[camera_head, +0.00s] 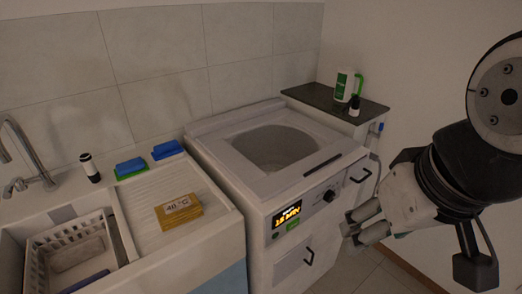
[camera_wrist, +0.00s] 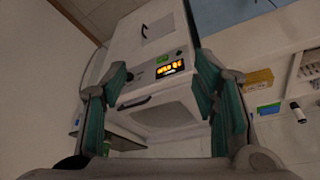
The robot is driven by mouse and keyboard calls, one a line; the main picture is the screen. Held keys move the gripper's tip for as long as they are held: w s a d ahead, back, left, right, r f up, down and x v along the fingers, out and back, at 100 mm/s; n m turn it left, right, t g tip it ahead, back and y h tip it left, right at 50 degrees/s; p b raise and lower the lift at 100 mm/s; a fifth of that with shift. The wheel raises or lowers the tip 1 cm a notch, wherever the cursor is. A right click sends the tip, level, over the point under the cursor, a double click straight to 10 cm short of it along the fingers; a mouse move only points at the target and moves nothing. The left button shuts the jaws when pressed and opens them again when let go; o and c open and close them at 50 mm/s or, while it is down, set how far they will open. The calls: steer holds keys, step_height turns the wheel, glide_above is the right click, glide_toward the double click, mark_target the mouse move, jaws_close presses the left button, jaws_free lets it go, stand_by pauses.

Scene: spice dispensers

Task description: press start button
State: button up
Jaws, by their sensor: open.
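A white washing machine (camera_head: 268,200) stands in the middle of the head view. Its front panel has a lit orange display (camera_head: 287,215) that seems to read 15 MIN. A small green button (camera_head: 293,225) sits just below the display. In the wrist view the machine appears upside down, with the green button (camera_wrist: 179,53) beside the display (camera_wrist: 170,69). My gripper (camera_head: 352,224) is open and empty, in front of the machine's right side and apart from the panel. In the wrist view the panel shows between the two spread fingers (camera_wrist: 162,70).
A dark round knob (camera_head: 329,196) and black handles are on the machine's front. At left is a sink counter with a white basket (camera_head: 72,250), sponges and a yellow block marked 40 °C (camera_head: 179,212). A dark-topped cabinet (camera_head: 325,101) at right holds bottles.

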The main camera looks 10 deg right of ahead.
steer(key=shift+a, duration=0.1)
jaws_close()
stand_by(1.0)
